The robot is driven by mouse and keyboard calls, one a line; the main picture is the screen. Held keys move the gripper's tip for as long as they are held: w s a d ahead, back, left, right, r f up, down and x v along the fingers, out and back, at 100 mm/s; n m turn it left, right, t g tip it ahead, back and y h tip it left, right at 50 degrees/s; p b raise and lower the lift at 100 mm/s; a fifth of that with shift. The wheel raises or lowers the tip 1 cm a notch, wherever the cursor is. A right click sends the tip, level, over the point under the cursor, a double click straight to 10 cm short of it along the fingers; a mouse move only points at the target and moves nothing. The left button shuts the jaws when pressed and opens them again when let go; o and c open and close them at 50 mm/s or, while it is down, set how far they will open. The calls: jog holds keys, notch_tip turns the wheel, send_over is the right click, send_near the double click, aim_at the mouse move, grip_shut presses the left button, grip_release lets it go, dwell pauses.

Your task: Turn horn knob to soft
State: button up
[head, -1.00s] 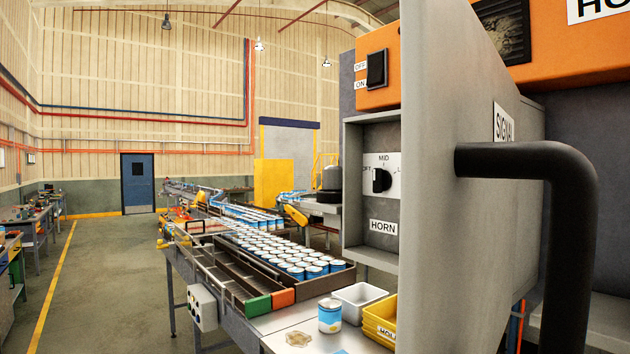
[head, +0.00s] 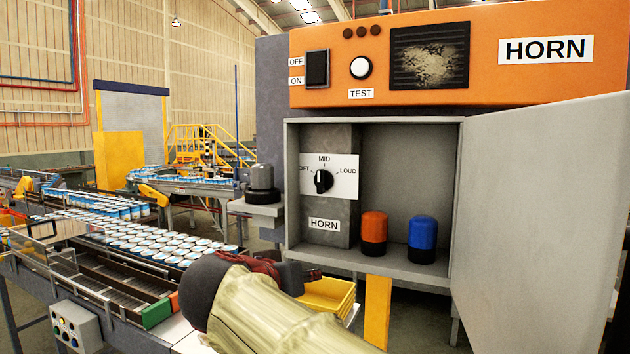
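The horn knob (head: 323,181) is a black dial on a white plate (head: 345,169) inside an open grey cabinet (head: 405,264). The plate reads MID at the top and LOUD at the right; the soft label at the left is partly cut off. The knob stands about upright, near MID; its exact pointing is hard to tell. A HORN label (head: 324,224) sits below it. My gripper (head: 311,274) shows at the end of my arm, low and in front of the cabinet, below the knob and apart from it. Its fingers are small and dark, and their opening is unclear.
The cabinet door (head: 545,220) stands wide open at the right. An orange-capped (head: 374,232) and a blue-capped piece (head: 422,238) stand on the cabinet floor. Above is an orange horn box (head: 545,83) with a switch and TEST button.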

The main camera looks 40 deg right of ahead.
aim_at(319, 182)
jog(key=w+d+r+m+h+p, duration=0.1)
jog(key=w+d+r+m+h, duration=0.1)
jog(key=r, duration=0.6)
jog(key=w+d+r+m+h+p, duration=0.1)
jog(key=w+r+m+h, duration=0.15)
jog(key=r, duration=0.55)
jog(key=x, duration=0.2)
jog(key=p+x, duration=0.1)
jog(key=x, duration=0.4)
jog(key=shift+s+d+r+p, duration=0.25)
jog(key=shift+d+p, duration=0.05)
jog(key=shift+d, duration=0.05)
jog(key=shift+c, duration=0.6)
grip_shut()
